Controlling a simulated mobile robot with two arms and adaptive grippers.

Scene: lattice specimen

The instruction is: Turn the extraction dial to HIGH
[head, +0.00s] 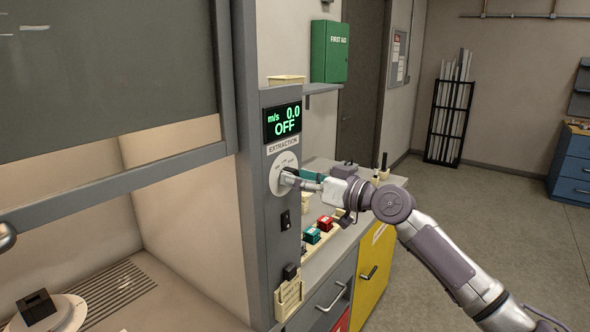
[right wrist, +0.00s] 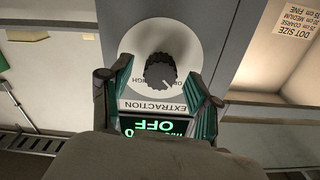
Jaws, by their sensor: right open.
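The extraction dial is a dark ridged knob (right wrist: 160,70) on a round pale plate (right wrist: 187,40), seen upside down in the right wrist view. A light mark on the knob points to the lower right of that view, and HIGH is printed at its lower left. In the head view the pale plate (head: 277,166) is partly hidden by my right gripper (head: 291,180). The display (head: 283,122) above reads 0.0 m/s and OFF. My right gripper's fingers are open, one on each side of the knob; contact is not clear. My left gripper is not in view.
A dark switch (head: 285,220) is on the same grey post below the dial. The fume hood sash (head: 110,70) is at left. A counter behind the post holds a red block (head: 326,223) and a teal block (head: 311,235). Open floor (head: 500,235) lies at right.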

